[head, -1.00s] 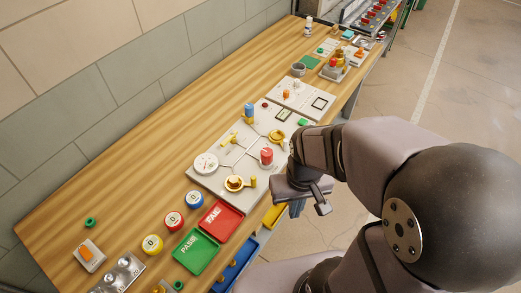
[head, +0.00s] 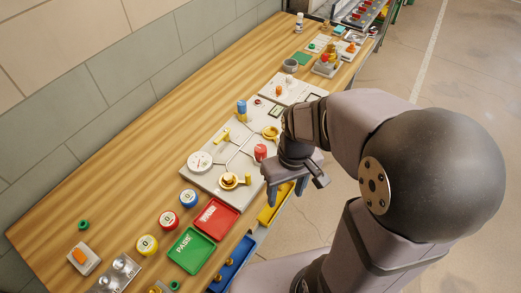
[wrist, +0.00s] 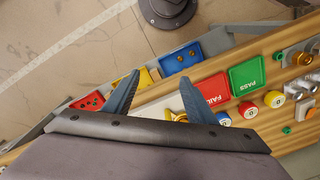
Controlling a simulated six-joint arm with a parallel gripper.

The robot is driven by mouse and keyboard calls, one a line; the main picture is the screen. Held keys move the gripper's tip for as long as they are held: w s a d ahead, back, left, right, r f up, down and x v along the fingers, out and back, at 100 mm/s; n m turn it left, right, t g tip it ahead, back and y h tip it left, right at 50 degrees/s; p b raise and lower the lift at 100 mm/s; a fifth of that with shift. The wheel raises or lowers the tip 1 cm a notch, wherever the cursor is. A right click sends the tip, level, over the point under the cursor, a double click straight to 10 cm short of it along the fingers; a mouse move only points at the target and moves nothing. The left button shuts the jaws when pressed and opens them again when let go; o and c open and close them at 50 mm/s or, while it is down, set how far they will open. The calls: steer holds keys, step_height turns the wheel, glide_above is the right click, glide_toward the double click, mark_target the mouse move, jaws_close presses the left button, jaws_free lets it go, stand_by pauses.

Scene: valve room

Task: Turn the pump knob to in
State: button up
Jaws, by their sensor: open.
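A grey valve board (head: 210,178) lies on the wooden bench in the head view. It carries a white round gauge (head: 199,162), a red knob (head: 260,152), a blue knob (head: 241,107) and several brass valves, one at the front (head: 229,181). A pale panel (head: 297,86) behind it has a small orange knob (head: 279,90). I cannot read which knob is the pump's. My gripper (head: 271,198) is open and empty, off the front right of the board. In the wrist view its two fingers (wrist: 158,88) stand apart over the bench's front edge.
Red FAIL (head: 214,219) and green PASS (head: 191,251) trays lie in front of the board, beside several round coloured buttons. Blue (head: 232,262) and yellow (head: 273,208) bins hang along the bench front. The bench's wall side is clear.

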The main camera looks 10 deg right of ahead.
steer(key=w+n+y+b, duration=0.25)
steer(key=w+n, duration=0.35)
steer(key=w, duration=0.4)
steer(key=n+y+b, duration=0.2)
steer(key=n+b, duration=0.2)
steer(key=n, duration=0.6)
glide_above(261, 148)
steer(key=d, duration=0.3)
steer(key=f, duration=0.1)
steer(key=shift+h, duration=0.25)
steer(key=shift+p+x, duration=1.5)
steer(key=shift+x, duration=2.4)
steer(key=shift+a, duration=0.1)
steer(key=c, duration=1)
